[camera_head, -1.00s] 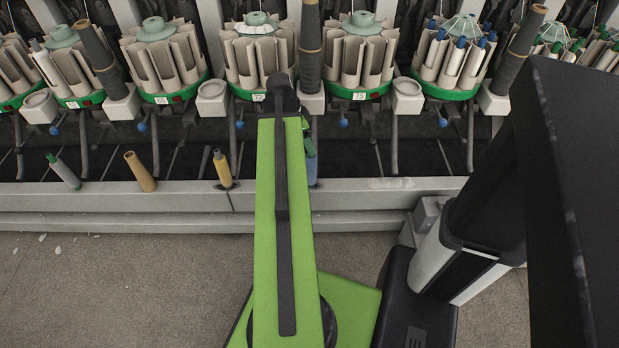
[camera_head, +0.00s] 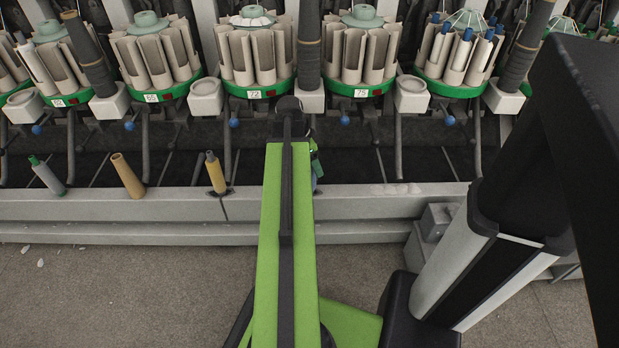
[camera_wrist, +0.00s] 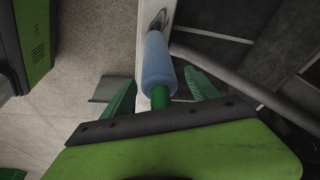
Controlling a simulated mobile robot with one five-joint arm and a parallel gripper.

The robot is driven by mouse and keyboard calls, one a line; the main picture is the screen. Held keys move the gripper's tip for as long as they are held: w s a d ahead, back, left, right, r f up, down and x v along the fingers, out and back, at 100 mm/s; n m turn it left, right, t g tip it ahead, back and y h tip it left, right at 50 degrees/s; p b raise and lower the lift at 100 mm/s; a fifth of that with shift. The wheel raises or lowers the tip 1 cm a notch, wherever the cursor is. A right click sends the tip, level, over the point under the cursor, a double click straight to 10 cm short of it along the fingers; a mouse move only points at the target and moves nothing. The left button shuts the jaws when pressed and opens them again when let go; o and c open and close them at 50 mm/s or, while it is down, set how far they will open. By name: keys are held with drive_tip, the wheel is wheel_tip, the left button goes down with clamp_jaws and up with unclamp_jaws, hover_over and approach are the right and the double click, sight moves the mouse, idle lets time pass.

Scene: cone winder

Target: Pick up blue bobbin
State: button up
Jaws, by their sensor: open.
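The blue bobbin (camera_wrist: 158,62) stands out in the wrist view, a pale blue cylinder with a green end pointing towards my gripper (camera_wrist: 161,92). My gripper is open, with one green finger on each side of the bobbin's green end. Whether the fingers touch it cannot be told. In the head view my arm hides most of the bobbin, and only a sliver of blue (camera_head: 315,181) shows beside the arm at the machine's front rail.
A grey bobbin with a green tip (camera_head: 47,176), a tan tube (camera_head: 127,175) and a yellow bobbin (camera_head: 215,173) stand along the pale front rail (camera_head: 380,203). Round magazines (camera_head: 255,50) line the machine behind.

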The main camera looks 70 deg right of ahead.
drive_tip(key=c, duration=1.3)
drive_tip(key=shift+r, duration=0.1)
